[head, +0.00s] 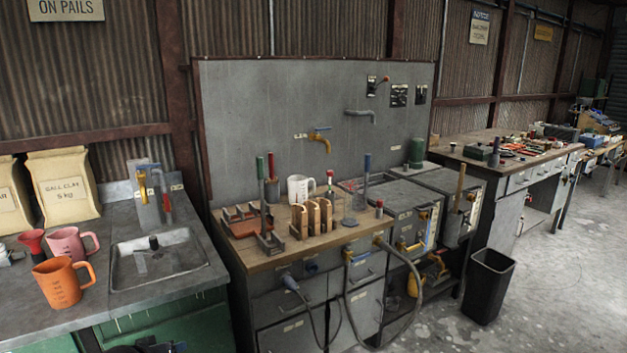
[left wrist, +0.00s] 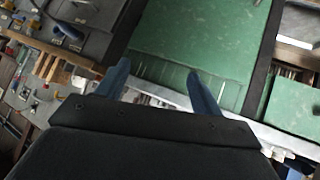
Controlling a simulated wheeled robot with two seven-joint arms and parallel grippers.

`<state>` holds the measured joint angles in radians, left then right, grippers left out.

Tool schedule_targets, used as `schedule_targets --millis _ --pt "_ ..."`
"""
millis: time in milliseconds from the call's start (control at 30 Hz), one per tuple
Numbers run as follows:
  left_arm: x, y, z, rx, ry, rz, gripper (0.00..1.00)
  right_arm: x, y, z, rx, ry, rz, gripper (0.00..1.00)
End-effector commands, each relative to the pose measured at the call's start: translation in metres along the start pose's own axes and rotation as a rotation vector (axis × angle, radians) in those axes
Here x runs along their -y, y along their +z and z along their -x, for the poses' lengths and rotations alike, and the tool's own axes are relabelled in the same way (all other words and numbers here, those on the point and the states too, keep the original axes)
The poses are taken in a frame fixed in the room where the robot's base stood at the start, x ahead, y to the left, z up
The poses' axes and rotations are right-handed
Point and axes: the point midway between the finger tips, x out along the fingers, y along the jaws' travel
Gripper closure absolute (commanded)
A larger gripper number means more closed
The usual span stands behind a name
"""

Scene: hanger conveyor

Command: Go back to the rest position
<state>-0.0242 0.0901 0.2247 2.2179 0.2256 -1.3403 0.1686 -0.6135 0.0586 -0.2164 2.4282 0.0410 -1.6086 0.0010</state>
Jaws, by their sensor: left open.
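In the left wrist view my left gripper (left wrist: 158,76) has its two blue fingers spread wide apart, with nothing between them. Beyond the fingertips is a green panel (left wrist: 200,35), apart from them as far as I can tell. A small dark shape at the bottom edge of the head view may be part of my arm; no fingers can be made out there. My right gripper is in neither view.
The head view shows a sink counter (head: 115,205) with an orange jug (head: 60,284) and a pink jug (head: 70,244). A wooden-topped bench (head: 290,255) holds racks and tools. A black bin (head: 487,286) stands right of it; the floor (head: 565,265) beyond is clear.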

Motion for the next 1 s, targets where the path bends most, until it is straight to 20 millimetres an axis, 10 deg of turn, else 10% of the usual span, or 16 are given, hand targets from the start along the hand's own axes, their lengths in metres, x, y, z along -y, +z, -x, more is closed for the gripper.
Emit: schedule_targets --millis 300,700,1000 --pt "-0.078 0.166 0.057 0.341 0.007 -0.35 0.33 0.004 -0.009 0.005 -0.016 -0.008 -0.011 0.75" --pt "-0.132 0.334 0.133 0.578 0.126 -0.423 0.33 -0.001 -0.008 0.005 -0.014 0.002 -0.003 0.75" --pt "-0.121 0.395 0.161 0.69 0.13 -0.41 0.33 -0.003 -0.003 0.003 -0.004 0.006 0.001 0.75"
